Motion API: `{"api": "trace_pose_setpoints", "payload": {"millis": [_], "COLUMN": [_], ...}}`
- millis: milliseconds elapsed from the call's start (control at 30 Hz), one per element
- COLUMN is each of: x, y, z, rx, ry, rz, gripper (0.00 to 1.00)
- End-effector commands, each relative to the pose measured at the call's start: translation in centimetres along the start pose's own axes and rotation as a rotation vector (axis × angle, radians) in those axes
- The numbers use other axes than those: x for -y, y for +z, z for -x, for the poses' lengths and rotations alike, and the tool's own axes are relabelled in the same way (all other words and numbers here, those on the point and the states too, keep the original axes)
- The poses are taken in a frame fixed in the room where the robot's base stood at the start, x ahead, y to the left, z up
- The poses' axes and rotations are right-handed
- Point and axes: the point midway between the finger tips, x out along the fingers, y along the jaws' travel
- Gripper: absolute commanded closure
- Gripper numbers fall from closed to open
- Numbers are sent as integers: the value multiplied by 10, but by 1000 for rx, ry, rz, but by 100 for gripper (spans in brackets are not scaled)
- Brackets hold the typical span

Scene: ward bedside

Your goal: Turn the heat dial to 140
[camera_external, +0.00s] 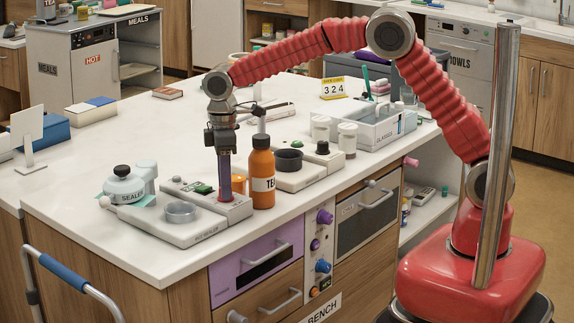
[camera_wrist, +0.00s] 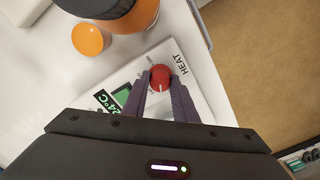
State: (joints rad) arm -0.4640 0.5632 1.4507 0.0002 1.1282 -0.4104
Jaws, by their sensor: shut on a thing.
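The heat dial (camera_wrist: 160,74) is a round red knob on a pale panel, beside the printed word HEAT. My gripper (camera_wrist: 160,84) is shut on the dial, with one dark purple finger on each side. A white mark on the dial points toward the bottom of the wrist view.
An orange bottle (camera_external: 262,172) stands close to the right of my gripper. A small orange cap (camera_wrist: 90,39) lies near it. A metal dish (camera_external: 181,212) is on the heater, and a sealer (camera_external: 127,185) stands to its left. Much of the white bench top behind is clear.

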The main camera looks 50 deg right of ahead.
Motion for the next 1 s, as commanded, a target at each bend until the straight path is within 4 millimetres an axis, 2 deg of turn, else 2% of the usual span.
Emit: {"api": "trace_pose_setpoints", "payload": {"millis": [500,733,1000], "x": [-1,-1,-1], "y": [0,-1,-1], "z": [1,1,1], "rx": [-3,-3,-4], "ry": [2,1,1], "rz": [-456,-570,-614], "gripper": [97,97,97]}}
